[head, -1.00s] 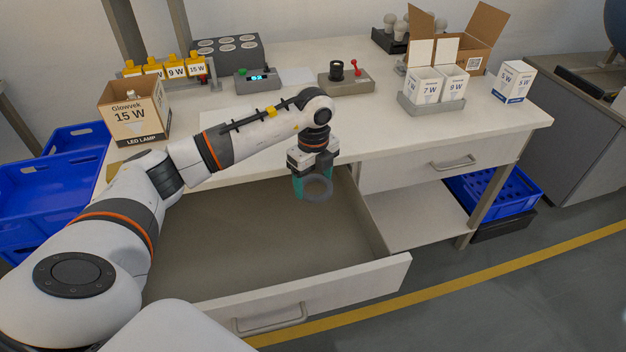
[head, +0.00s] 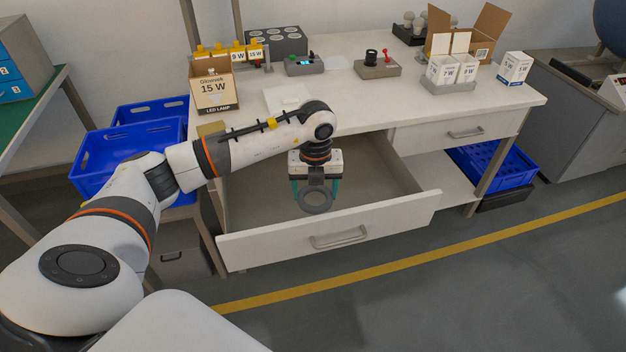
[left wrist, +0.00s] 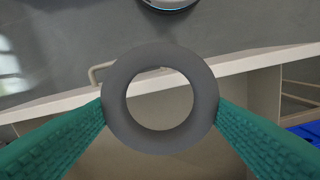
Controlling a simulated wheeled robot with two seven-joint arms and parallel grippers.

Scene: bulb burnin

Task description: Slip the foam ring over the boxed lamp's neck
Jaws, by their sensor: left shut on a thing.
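The grey foam ring (head: 316,199) hangs between the green fingers of my left gripper (head: 316,190), which is shut on it above the open drawer. In the left wrist view the ring (left wrist: 115,100) is seen face on, with a green finger touching each side. The boxed lamp's carton (head: 213,88), marked Glowvek 15 W, stands open-topped on the bench's left end, up and left of my gripper. My right gripper is not in view.
The open drawer (head: 330,236) juts out from the bench below my left gripper. On the bench top (head: 370,105) stand two small devices (head: 378,66) and a tray of white cartons (head: 447,87). Blue crates (head: 130,150) stand left of the bench.

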